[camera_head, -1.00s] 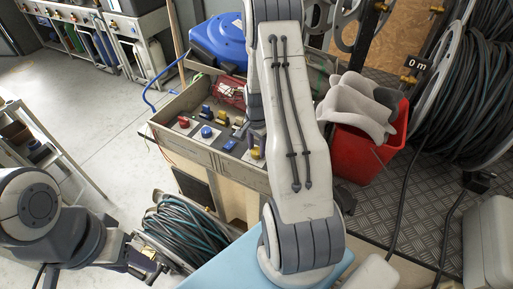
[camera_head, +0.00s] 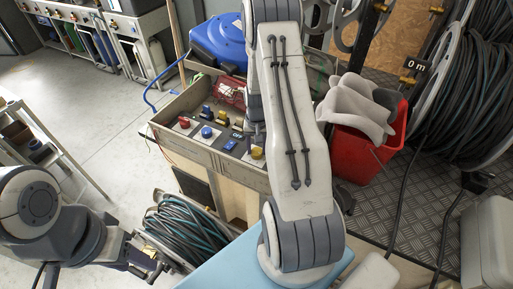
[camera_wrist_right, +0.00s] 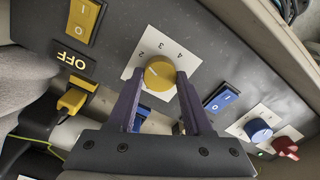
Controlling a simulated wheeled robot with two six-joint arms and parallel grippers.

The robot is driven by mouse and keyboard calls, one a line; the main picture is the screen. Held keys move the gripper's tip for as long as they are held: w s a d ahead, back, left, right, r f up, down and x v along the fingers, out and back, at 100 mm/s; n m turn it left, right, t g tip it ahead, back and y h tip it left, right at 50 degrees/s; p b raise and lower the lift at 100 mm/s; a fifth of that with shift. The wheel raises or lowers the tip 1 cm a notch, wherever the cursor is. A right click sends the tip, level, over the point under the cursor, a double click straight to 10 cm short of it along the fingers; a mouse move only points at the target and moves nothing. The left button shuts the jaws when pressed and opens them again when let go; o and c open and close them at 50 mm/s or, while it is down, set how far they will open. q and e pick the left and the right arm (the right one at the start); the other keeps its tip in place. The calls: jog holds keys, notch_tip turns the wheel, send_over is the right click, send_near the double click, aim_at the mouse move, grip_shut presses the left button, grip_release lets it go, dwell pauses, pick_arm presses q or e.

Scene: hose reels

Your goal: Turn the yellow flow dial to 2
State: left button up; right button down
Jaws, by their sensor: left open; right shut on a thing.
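The yellow flow dial (camera_wrist_right: 160,73) sits on a white plate (camera_wrist_right: 137,71) marked with numbers, including 2, 3 and 4, on the dark control panel. My right gripper (camera_wrist_right: 160,80) is shut on the dial, one purple finger on each side. Where the dial points is hard to tell. My left gripper (camera_head: 148,266) is open and empty at the lower left, away from the panel.
A yellow switch (camera_wrist_right: 87,18), an OFF label (camera_wrist_right: 73,62), a blue switch (camera_wrist_right: 221,97), a blue knob (camera_wrist_right: 258,130) and a red knob (camera_wrist_right: 286,146) share the panel. A red bucket (camera_head: 357,153) with cloths stands right of my arm. Hose coils (camera_head: 190,228) lie lower left.

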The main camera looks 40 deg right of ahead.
aim_at(256, 151)
jog(key=shift+n, duration=0.7)
jog(key=shift+c, duration=1.5)
grip_release()
jog(key=shift+r, duration=0.1)
notch_tip(256, 151, up, 10)
jog(key=shift+r, duration=0.2)
